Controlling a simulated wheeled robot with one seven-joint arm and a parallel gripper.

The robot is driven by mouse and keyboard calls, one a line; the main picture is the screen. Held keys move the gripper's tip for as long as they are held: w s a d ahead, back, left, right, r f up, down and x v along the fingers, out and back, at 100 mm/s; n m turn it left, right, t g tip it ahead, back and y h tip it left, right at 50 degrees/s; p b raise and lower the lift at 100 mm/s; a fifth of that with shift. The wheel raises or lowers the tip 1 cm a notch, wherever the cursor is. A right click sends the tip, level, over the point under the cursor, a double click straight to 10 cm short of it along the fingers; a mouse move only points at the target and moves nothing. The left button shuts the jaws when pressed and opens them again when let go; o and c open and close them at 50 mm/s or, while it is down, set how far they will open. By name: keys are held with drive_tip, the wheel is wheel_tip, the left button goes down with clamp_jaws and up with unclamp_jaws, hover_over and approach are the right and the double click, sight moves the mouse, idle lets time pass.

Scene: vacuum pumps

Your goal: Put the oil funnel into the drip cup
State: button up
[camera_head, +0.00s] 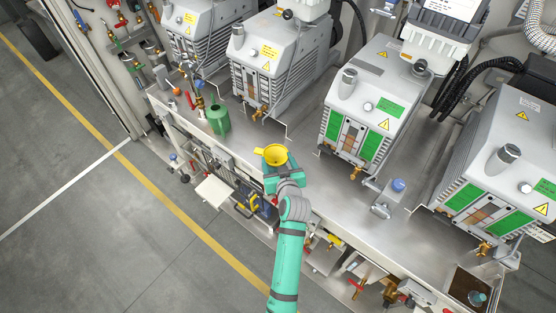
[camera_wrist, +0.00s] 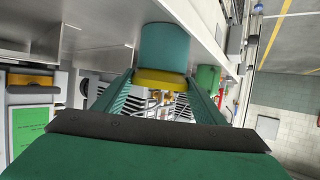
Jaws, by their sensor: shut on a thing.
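A yellow oil funnel (camera_head: 275,155) is at the end of my arm, above the front edge of the steel bench in the head view. My gripper (camera_head: 280,170) is shut on it. In the wrist view the funnel shows as a yellow band (camera_wrist: 161,78) between the two fingertips (camera_wrist: 162,75). A teal rounded form (camera_wrist: 163,48) lies just past it; I cannot tell what that is. A green cup-like container (camera_head: 217,119) stands upright on the bench left of the funnel, apart from it; it also shows in the wrist view (camera_wrist: 207,77). I cannot tell whether it is the drip cup.
Several grey vacuum pumps (camera_head: 371,98) stand along the bench (camera_head: 318,187). A small fitting with a blue cap (camera_head: 388,199) sits right of my gripper. Valves and pipes hang below the front edge. A small bin (camera_head: 455,283) is at lower right. Bench between container and funnel is clear.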

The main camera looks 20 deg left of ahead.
drive_tip(key=o, duration=1.1)
drive_tip(key=shift+a, duration=0.1)
drive_tip(key=shift+s+d, duration=0.15)
drive_tip(key=shift+d, duration=0.05)
drive_tip(key=v, duration=1)
drive_tip(key=shift+s+r, duration=0.2)
drive_tip(key=shift+d, duration=0.15)
drive_tip(key=v, duration=1.1)
drive_tip(key=shift+s+r, duration=0.25)
drive_tip(key=shift+s, duration=0.05)
drive_tip(key=shift+d, duration=0.2)
